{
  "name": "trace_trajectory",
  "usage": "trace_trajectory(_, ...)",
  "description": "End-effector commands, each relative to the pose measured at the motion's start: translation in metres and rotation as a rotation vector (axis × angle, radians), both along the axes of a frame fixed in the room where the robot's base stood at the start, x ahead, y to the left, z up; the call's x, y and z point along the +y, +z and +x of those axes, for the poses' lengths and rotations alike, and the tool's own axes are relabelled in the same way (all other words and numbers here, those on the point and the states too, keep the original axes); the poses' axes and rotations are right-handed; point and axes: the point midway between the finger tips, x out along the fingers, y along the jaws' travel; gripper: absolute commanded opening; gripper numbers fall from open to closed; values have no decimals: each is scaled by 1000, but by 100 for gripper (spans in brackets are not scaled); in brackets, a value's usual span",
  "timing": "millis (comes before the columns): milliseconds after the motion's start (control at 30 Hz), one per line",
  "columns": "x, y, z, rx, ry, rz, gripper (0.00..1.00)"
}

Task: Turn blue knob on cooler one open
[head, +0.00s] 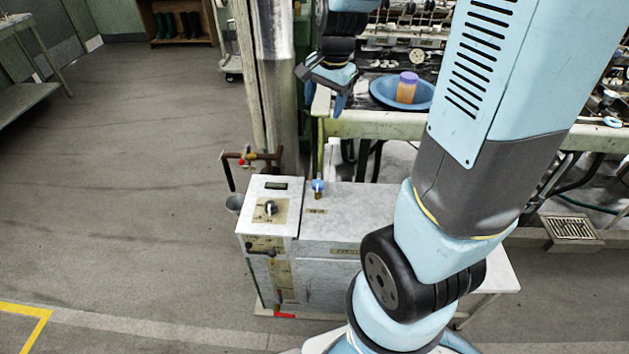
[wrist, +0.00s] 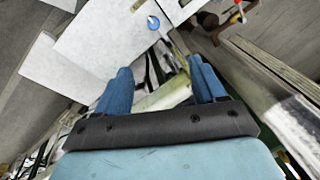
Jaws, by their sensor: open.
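The blue knob (head: 318,186) stands on the top of the white cooler cabinet (head: 345,206), near its back edge and just right of the control box. It also shows in the wrist view as a small blue disc (wrist: 153,22) near the top centre. My gripper (head: 338,100) hangs above and behind the knob in the head view, apart from it. In the wrist view its two blue fingers (wrist: 163,78) are spread with nothing between them. The knob lies beyond the fingertips there. Whether the knob is open or closed I cannot tell.
The control box (head: 270,207) has a black dial and a small display. A metal column (head: 270,85) and pipes with a red part (head: 247,160) stand behind it. The floor at left is free.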

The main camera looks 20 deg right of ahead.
Motion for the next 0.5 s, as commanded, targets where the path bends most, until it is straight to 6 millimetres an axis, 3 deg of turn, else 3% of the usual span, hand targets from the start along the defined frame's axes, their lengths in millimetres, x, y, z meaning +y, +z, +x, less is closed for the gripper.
trace_trajectory(500, -3, -118, 51, 153, -406, 26, 70)
